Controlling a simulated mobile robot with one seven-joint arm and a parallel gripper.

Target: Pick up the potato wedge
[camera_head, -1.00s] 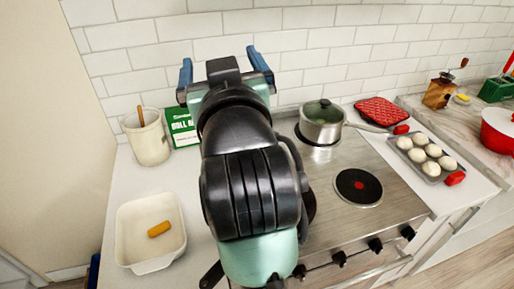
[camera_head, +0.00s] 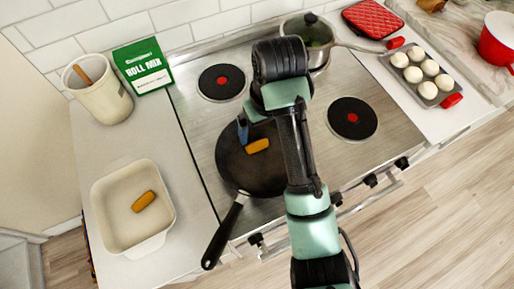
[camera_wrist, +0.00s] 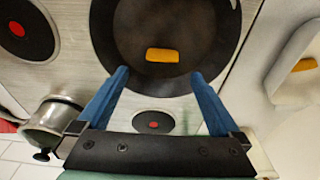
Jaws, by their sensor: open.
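One orange-yellow potato wedge (camera_head: 257,146) lies in the black frying pan (camera_head: 236,180) on the stove. It also shows in the wrist view (camera_wrist: 161,55), a little beyond and between my fingertips. A second potato wedge (camera_head: 144,201) lies in the white baking dish (camera_head: 165,228) on the left counter. It shows at the right edge of the wrist view (camera_wrist: 304,65).
A lidded pot (camera_head: 306,30) stands on a back burner. The pan's handle (camera_head: 222,235) sticks out over the stove front.

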